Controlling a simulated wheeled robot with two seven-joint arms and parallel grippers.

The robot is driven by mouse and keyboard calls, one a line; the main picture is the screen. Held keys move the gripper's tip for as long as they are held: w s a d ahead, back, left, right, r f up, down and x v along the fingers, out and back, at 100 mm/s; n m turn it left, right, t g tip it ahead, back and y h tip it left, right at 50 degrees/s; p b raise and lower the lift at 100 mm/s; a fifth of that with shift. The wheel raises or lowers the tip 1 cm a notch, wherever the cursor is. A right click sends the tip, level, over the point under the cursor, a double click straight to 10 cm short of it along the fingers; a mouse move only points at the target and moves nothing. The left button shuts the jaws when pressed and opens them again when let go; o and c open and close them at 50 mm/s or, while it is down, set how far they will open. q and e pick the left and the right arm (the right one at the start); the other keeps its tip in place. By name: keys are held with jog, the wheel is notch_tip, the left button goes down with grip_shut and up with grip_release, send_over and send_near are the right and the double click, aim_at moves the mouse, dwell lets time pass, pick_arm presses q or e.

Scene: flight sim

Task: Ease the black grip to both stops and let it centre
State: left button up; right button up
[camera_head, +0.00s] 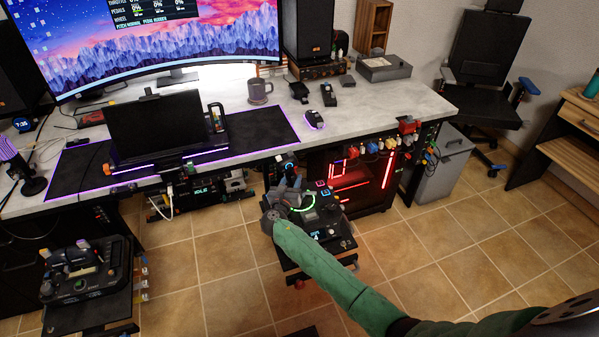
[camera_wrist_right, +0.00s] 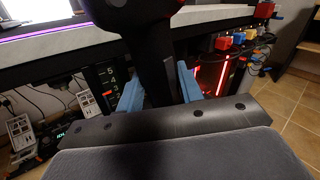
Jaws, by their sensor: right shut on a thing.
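The black grip (camera_wrist_right: 152,50) rises close in front of the right wrist camera, with a bit of red near its top. The blue fingers of my right gripper (camera_wrist_right: 158,90) stand on either side of its narrow shaft and are shut on it. In the head view my green right arm reaches in from the lower right to the control stand (camera_head: 318,243), and my right gripper (camera_head: 286,182) is at its left side. The gripper and wrist hide most of the grip there. My left gripper is not in view.
The stand has a green lit ring (camera_head: 303,201) and sits before the grey desk (camera_head: 400,97). A red-lit computer case (camera_head: 375,185) is behind it. Another control unit (camera_head: 80,272) stands at the lower left. Tiled floor is open on the right.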

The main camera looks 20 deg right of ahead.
jog(key=shift+d+r+m+g+y+p, duration=0.15)
jog(key=shift+d+m+g+y+p, duration=0.15)
jog(key=shift+d+m+p, duration=0.45)
jog(key=shift+d, duration=0.15)
jog(key=shift+d+r+m+g+p, duration=0.1)
jog(key=shift+d+m+g+p, duration=0.2)
jog(key=shift+d+p, duration=0.4)
jog(key=o, duration=1.1)
jog(key=shift+a, duration=0.15)
jog(key=shift+p+v, duration=0.95)
jog(key=shift+v, duration=0.4)
jog(key=p+v, duration=0.3)
jog(key=v, duration=0.3)
jog(key=shift+s, duration=0.15)
